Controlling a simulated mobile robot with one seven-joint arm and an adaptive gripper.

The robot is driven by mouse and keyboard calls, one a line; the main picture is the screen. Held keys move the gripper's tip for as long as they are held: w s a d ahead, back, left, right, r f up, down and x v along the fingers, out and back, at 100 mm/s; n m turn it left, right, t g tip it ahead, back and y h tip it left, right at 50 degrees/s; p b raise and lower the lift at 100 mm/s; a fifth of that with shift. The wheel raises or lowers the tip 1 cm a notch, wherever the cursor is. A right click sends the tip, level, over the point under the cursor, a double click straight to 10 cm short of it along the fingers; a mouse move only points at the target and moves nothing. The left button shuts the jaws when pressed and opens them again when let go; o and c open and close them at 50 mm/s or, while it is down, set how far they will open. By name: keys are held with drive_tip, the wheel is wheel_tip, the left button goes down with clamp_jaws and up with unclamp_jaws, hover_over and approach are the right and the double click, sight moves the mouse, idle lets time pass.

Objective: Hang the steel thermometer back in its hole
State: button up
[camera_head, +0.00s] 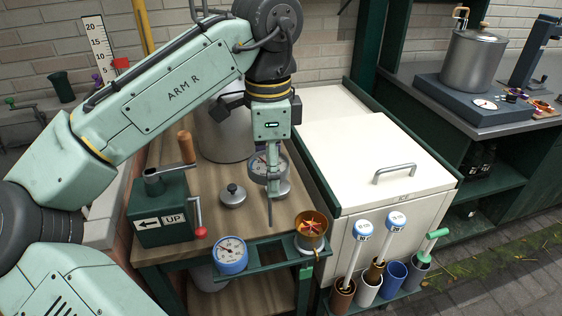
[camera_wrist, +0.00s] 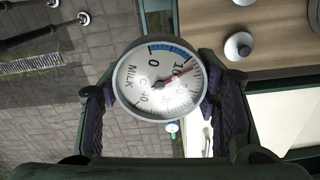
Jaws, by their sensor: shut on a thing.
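The steel thermometer (camera_head: 259,168) has a round dial with a stem pointing down. My gripper (camera_head: 272,180) is shut on it, above the wooden table's front part. In the wrist view the dial (camera_wrist: 158,80) faces me, marked MILK, between my two fingers (camera_wrist: 160,112). The dark green rack (camera_head: 292,263) runs along the table's front edge, below and in front of the stem tip. An opening shows in its middle. A blue-rimmed dial thermometer (camera_head: 230,254) sits at its left end and a copper funnel-like cup (camera_head: 311,226) at its right. The stem is apart from the rack.
A green box with a crank (camera_head: 160,212) stands at the table's left. A steel lid-like piece (camera_head: 233,196) and a large steel can (camera_head: 222,135) are behind. A white chest (camera_head: 365,150) stands right. Several tools in cups (camera_head: 368,285) line its front.

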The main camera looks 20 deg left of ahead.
drive_tip(key=shift+f+b, duration=3.6)
drive_tip(key=shift+f, duration=0.25)
drive_tip(key=shift+r+p, duration=0.1)
drive_tip(key=shift+p, duration=0.7)
drive_tip(key=shift+f+b, duration=2.05)
drive_tip(key=shift+f, duration=2.15)
